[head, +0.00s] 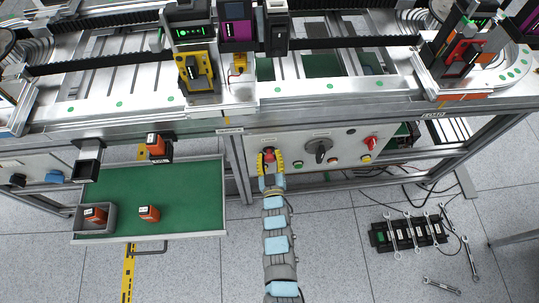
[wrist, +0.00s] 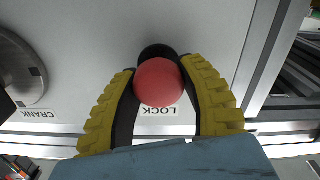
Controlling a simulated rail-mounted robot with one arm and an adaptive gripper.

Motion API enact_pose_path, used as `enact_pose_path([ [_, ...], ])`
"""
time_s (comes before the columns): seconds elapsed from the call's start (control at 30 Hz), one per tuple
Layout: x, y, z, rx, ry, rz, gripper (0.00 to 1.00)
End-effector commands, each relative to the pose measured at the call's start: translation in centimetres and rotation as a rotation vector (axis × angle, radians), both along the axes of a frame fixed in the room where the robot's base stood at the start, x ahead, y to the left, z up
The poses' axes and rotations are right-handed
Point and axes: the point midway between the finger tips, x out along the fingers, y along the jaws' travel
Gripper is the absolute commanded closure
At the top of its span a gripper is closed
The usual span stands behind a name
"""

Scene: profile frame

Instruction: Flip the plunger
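The plunger is a red ball knob (wrist: 159,82) on a black base (wrist: 157,52), above the printed word LOCK in the wrist view. In the head view its red top (head: 268,153) shows at the left of the control panel (head: 300,141). My gripper (wrist: 159,85) has its yellow ribbed fingers on both sides of the ball. Both fingers seem to touch it, so the gripper looks shut on the plunger. In the head view my gripper (head: 269,161) reaches the panel from below. The plunger's shaft is hidden behind the ball.
A green-floored tray (head: 185,198) with orange blocks (head: 149,213) stands left. Wrenches (head: 415,232) lie on a black box and the floor at right.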

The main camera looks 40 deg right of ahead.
Motion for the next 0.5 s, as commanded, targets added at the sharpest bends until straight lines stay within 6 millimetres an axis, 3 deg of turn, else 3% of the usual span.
enact_pose_path([
  [0.03,0.0,0.0,0.0,0.0,0.0,0.0,0.79],
  [0.1,0.0,0.0,0.0,0.0,0.0,0.0,0.99],
  [0.5,-1.7,1.5,-0.2,0.003,0.002,0.001,1.0],
])
